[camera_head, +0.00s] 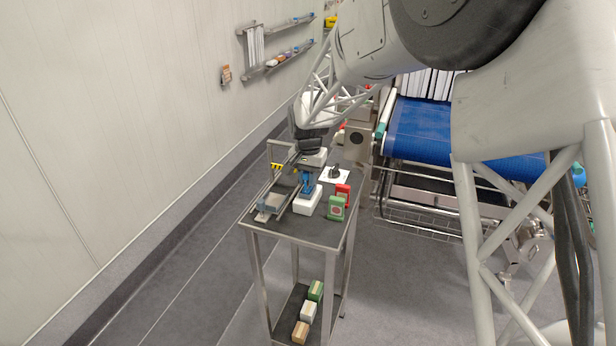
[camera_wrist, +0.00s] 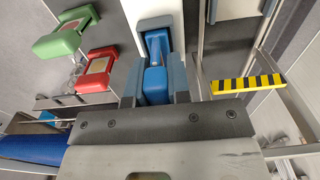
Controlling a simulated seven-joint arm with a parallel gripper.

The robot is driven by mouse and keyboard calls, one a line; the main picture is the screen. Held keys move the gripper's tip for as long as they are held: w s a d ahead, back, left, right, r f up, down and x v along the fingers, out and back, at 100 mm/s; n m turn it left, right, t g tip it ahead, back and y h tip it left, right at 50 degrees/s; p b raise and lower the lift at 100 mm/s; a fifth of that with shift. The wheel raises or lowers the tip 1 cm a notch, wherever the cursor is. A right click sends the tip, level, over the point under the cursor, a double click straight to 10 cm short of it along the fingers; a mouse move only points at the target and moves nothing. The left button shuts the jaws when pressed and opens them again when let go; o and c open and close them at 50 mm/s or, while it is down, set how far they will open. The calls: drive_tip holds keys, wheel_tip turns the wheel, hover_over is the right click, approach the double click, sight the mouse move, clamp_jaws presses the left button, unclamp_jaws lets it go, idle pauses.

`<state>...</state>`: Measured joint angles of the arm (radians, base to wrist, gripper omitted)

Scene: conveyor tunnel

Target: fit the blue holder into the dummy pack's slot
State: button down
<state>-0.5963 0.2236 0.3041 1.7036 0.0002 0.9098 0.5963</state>
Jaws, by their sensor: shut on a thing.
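The blue holder (camera_head: 308,182) is upright between the fingers of my gripper (camera_head: 309,172), over the white dummy pack (camera_head: 307,203) on the small table. In the wrist view, my gripper (camera_wrist: 155,88) is shut on the blue holder (camera_wrist: 154,84), with one finger on each side. The holder's far end reaches the white dummy pack (camera_wrist: 148,8) there, at a dark-edged opening. I cannot tell how deep the holder sits in the slot; the fingers and holder hide part of it.
A red pack (camera_head: 343,191) and a green pack (camera_head: 336,208) stand right of the dummy pack. A rail with a grey-blue block (camera_head: 270,204) runs along the left. A yellow-black striped bar (camera_wrist: 246,86) is close beside my gripper. A blue conveyor (camera_head: 425,125) stands behind, right.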

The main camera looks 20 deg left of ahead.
drive_tip(key=shift+f, duration=0.2)
drive_tip(key=c, duration=1)
unclamp_jaws()
drive_tip(key=shift+r, duration=0.1)
drive_tip(key=shift+r, duration=3.8)
